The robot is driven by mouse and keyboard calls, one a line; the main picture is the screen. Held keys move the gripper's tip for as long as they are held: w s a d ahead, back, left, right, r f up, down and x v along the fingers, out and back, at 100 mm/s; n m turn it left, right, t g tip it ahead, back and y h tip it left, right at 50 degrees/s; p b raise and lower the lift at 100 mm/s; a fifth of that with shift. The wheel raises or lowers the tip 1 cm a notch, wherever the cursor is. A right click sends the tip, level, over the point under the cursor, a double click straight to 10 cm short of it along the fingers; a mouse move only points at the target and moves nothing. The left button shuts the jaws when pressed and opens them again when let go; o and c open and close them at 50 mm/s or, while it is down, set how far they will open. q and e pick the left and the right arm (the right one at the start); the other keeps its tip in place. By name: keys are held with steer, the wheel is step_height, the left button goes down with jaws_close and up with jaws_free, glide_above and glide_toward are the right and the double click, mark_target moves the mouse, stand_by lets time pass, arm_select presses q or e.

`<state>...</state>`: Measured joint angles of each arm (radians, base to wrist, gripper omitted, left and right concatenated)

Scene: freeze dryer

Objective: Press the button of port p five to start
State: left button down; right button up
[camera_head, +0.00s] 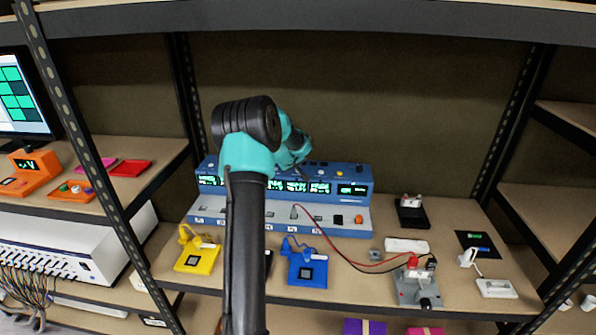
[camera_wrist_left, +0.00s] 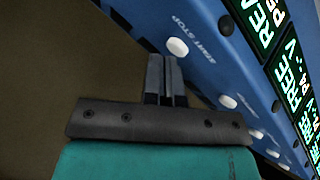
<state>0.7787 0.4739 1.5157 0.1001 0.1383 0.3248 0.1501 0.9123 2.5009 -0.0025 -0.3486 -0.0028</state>
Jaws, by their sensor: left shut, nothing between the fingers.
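The blue freeze dryer (camera_head: 345,173) stands on the middle shelf, with a row of lit green displays on its sloped panel. In the left wrist view a white button (camera_wrist_left: 177,46) sits on the blue top beside a "START STOP" label. The closest display (camera_wrist_left: 272,14) is cut off and reads "REA" and what looks like "P5". My left gripper (camera_wrist_left: 164,58) is shut and empty, its tips right by this white button; I cannot tell whether they touch it. In the head view my left gripper (camera_head: 304,174) is over the top of the dryer, partly hidden by its own arm. My right gripper is not in view.
More white buttons (camera_wrist_left: 228,101) run along the dryer's top edge. In front stand a yellow holder (camera_head: 197,262), a blue holder (camera_head: 307,274) and a grey block with red and black leads (camera_head: 414,292). Shelf posts (camera_head: 522,118) flank the bay.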

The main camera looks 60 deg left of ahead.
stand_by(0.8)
arm_select(q)
steer(key=shift+r, duration=0.5)
steer(key=shift+r, duration=0.1)
steer(key=shift+r, duration=2.9)
